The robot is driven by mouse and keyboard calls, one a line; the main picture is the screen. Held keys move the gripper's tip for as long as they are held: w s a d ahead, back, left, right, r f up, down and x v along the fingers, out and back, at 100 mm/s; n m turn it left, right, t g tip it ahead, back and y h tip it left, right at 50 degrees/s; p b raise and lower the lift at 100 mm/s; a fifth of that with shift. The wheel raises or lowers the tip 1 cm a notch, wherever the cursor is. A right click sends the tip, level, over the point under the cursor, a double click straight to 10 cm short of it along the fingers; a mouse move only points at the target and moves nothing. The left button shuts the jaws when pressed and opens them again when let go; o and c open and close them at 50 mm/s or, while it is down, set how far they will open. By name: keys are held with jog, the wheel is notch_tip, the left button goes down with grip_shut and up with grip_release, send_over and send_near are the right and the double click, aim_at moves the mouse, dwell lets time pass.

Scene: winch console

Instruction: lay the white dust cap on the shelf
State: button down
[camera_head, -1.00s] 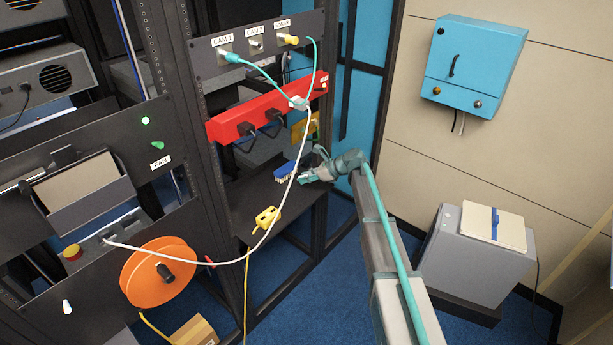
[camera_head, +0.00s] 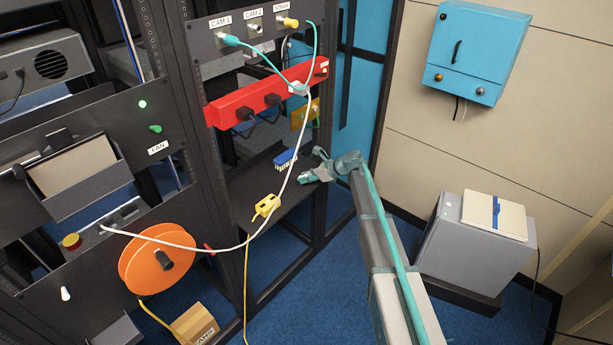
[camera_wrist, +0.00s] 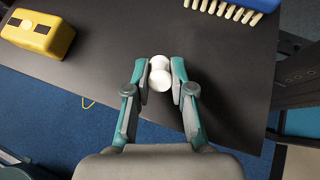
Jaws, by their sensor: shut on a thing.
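The white dust cap (camera_wrist: 160,75) is between the fingertips of my gripper (camera_wrist: 161,80) in the wrist view. The fingers are shut on it from both sides. The black shelf (camera_wrist: 215,60) lies behind and below the cap, which is near the shelf's front edge; I cannot tell whether the cap touches it. In the head view my gripper (camera_head: 312,174) is over the right part of the shelf (camera_head: 240,190), and the cap cannot be made out there.
A blue brush (camera_head: 286,158) with pale bristles lies toward the shelf's back. A yellow device (camera_head: 267,205) sits at its front left. A white cable (camera_head: 297,165) hangs across the shelf front. A rack post (camera_head: 323,120) stands close to my gripper. The shelf's middle is clear.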

jog(key=c, duration=0.9)
grip_release()
jog(key=shift+d, duration=0.1)
jog(key=v, duration=1.1)
jog(key=shift+s+d+r, duration=0.15)
jog(key=shift+d+r, duration=0.1)
jog(key=shift+r, duration=0.05)
